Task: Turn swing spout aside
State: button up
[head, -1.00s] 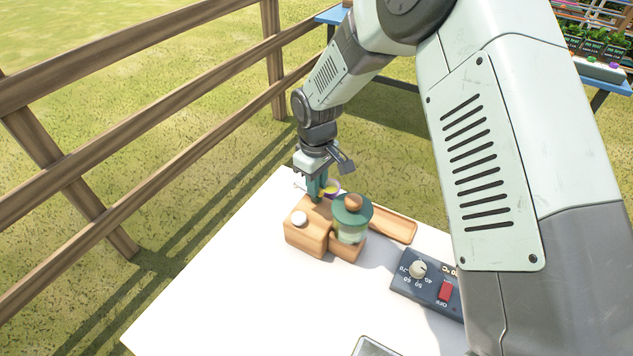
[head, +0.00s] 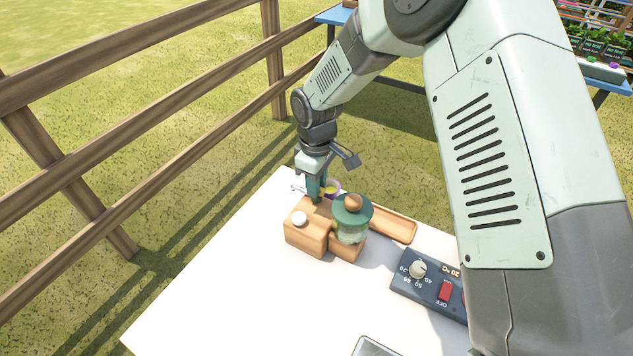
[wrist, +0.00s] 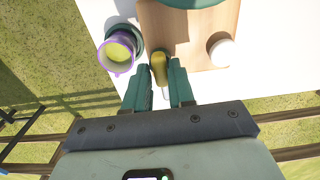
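A wooden dispenser (head: 309,232) with a green-lidded glass jar (head: 351,218) and a white knob (head: 299,218) stands on the white table. In the wrist view, a yellow spout (wrist: 158,67) sticks out from the dispenser's wooden body (wrist: 190,30). My gripper (head: 316,188) is low at the dispenser's far side. In the wrist view, its two teal fingers (wrist: 158,80) stand slightly apart, one on each side of the spout. I cannot tell whether they touch it. A purple cup (wrist: 116,67) with yellow-green contents is left of the spout, close to the left finger.
A wooden tray (head: 395,226) lies right of the jar. A dark control box (head: 428,282) with a dial and red switch is farther right. The white table (head: 230,285) is clear at the front left. A wooden fence (head: 120,150) runs along the left.

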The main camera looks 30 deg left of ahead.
jog(key=shift+o, duration=1.4)
notch_tip(320, 180, up, 11)
jog(key=shift+f, duration=0.1)
